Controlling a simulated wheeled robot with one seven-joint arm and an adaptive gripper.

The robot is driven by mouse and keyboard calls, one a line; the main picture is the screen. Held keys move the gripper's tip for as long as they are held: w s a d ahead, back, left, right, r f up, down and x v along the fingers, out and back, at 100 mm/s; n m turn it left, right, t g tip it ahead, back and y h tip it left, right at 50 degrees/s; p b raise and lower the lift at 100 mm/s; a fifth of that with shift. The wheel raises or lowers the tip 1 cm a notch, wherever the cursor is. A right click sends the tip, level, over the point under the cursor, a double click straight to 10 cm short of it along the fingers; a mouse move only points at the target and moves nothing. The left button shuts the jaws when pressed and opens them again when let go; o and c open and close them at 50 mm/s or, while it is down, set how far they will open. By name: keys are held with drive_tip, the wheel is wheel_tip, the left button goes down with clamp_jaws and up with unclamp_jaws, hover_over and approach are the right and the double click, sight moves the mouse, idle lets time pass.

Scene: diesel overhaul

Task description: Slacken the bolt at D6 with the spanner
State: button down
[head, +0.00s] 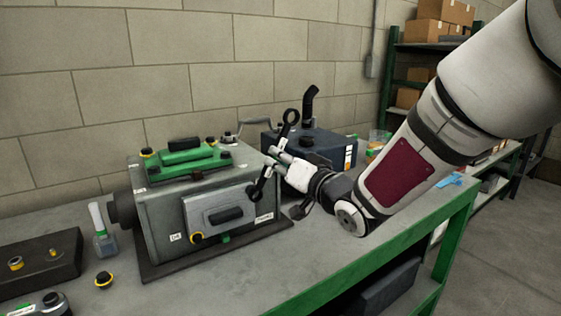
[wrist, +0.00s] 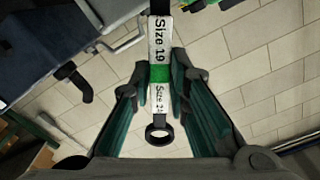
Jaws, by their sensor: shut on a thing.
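My gripper (head: 277,157) is shut on the spanner (head: 289,117), a dark double-ended tool with white labels. In the wrist view the spanner (wrist: 159,40) runs lengthwise between my gripper's fingers (wrist: 160,82). Its labels read "Size 19" and a second size I cannot fully read, with a green band between them. One ring end hangs free in the wrist view; the other is out of frame. In the head view its lower end is at the right front edge of the grey engine block (head: 160,205). I cannot tell whether it sits on a bolt. No D6 label is readable.
A green cover (head: 185,158) lies on top of the block, and a grey plate with a black handle (head: 226,215) is on its front. A dark blue unit (head: 335,150) stands behind. A bottle (head: 104,240) and a dark tray (head: 40,272) are left.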

sight(266, 166)
drive_tip(key=shift+b+x, duration=0.4)
drive_tip(key=shift+x, duration=0.9)
drive_tip(key=shift+a, duration=0.1)
drive_tip(key=shift+s+a+r+n+b, duration=0.3)
drive_tip(key=shift+s+a+n+b, duration=0.25)
drive_tip(key=shift+n+b, duration=0.3)
drive_tip(key=shift+s+a+r+n, duration=0.1)
drive_tip(key=shift+a+r+n, duration=0.15)
drive_tip(key=shift+n, duration=0.2)
drive_tip(key=s+a+n+b, duration=0.1)
drive_tip(key=n+b, duration=0.1)
drive_tip(key=shift+a+b, duration=0.3)
drive_tip(key=shift+b, duration=0.05)
drive_tip(key=shift+s+a+r+n, duration=0.1)
drive_tip(key=shift+r+n, duration=0.05)
drive_tip(key=shift+n, duration=0.15)
